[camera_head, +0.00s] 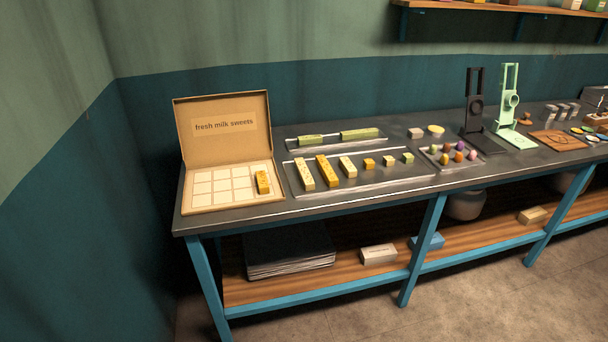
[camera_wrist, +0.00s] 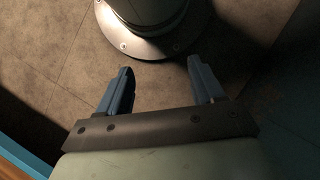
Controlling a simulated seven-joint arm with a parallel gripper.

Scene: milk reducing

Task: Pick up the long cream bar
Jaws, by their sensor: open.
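The long cream bar (camera_head: 304,174) lies on the front metal tray (camera_head: 400,187), at its left end. It is pale with darker specks on top. A long orange-yellow bar (camera_head: 329,170) lies just to its right, apart from it. A shorter cream bar (camera_head: 348,167) lies further right on the same tray. My gripper (camera_wrist: 160,86) shows only in the wrist view. Its two blue-grey fingers are apart with nothing between them, above the floor. The bar does not show in the wrist view.
An open box marked "fresh milk sweets" (camera_head: 223,126) stands left of the tray, with a yellow piece (camera_head: 263,182) in its right column. Green bars (camera_head: 360,134) lie on a tray behind. A black stand (camera_head: 474,105) and a pale green stand (camera_head: 511,100) rise further right.

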